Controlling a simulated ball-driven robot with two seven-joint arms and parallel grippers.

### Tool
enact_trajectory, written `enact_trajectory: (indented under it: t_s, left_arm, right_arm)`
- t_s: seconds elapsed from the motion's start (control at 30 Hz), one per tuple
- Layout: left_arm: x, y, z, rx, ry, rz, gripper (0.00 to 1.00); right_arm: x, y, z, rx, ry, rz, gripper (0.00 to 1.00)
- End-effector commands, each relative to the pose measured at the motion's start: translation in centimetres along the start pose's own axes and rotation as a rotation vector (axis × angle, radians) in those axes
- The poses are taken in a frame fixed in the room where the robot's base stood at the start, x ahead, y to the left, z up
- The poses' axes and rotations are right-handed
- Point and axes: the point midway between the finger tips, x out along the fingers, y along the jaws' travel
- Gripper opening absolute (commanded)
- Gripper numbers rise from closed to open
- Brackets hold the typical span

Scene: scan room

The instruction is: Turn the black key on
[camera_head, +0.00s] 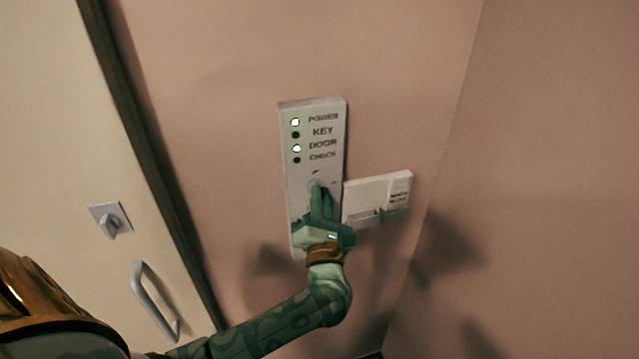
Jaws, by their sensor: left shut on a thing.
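A pale upright control panel (320,138) is on the pinkish wall, with lamps labelled POWER, KEY, DOOR and CHECK. The POWER and DOOR lamps are lit; the KEY and CHECK lamps are dark. My left gripper (318,188) is at the lower half of the panel, at the key switch below the labels. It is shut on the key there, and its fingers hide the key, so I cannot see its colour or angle. My right gripper is not in view.
A white box with a small ledge (377,195) is on the wall just right of my left gripper. At left is a cream door (60,120) with a turn latch (111,222) and a grey handle (152,300). A wall corner lies to the right.

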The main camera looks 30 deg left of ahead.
Motion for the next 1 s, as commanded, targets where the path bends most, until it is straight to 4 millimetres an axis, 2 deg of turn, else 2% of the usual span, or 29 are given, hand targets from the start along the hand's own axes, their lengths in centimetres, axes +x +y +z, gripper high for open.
enact_trajectory:
  t_s: [0.03,0.6,0.8,1.0]
  left_arm:
    - [0.2,0.4,0.5,0.042,0.002,-0.02,0.0]
    - [0.2,0.6,0.6,0.54,0.003,-0.228,0.0]
    - [0.1,0.5,0.6,0.693,0.002,-0.292,0.0]
    - [0.1,0.4,0.4,0.81,0.002,-0.34,0.0]
  right_arm:
    - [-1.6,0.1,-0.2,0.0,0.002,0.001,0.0]
    - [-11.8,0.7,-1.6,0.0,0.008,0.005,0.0]
    - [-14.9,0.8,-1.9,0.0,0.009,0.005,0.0]
    - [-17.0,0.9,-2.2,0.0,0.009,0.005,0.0]
